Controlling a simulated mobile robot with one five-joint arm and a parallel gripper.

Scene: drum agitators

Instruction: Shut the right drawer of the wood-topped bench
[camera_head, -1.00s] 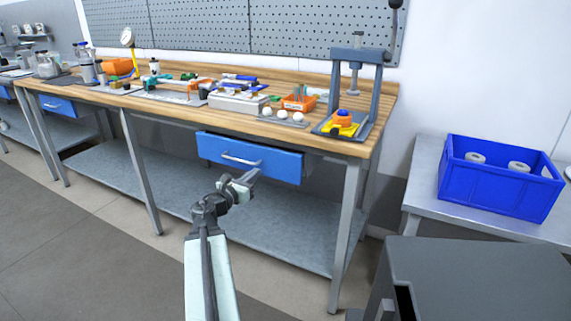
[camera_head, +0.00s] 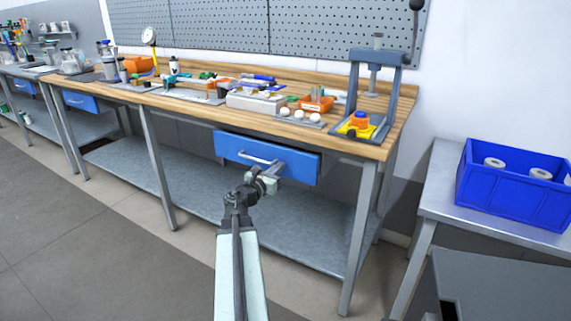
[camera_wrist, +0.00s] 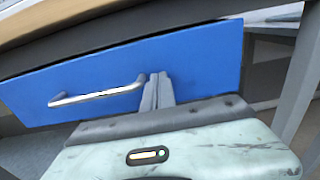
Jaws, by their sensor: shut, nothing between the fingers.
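The wood-topped bench (camera_head: 200,106) stands in front of me. Its blue right drawer (camera_head: 296,164) hangs under the top with a silver bar handle (camera_head: 256,158). The drawer front stands forward of the apron, so it looks partly open, though how far is hard to judge. My gripper (camera_head: 272,172) is shut and empty, right at the drawer front. In the wrist view the closed fingertips (camera_wrist: 157,82) overlap the blue front (camera_wrist: 200,62) just right of the handle (camera_wrist: 100,93). Whether they touch it cannot be told. A second blue drawer (camera_head: 80,101) shows farther left.
A press (camera_head: 352,95), an orange bin (camera_head: 318,104) and several small parts sit on the benchtop. A lower grey shelf (camera_head: 190,177) runs beneath it. A blue crate (camera_head: 515,190) stands on a metal table at right. The floor (camera_head: 90,230) at left is clear.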

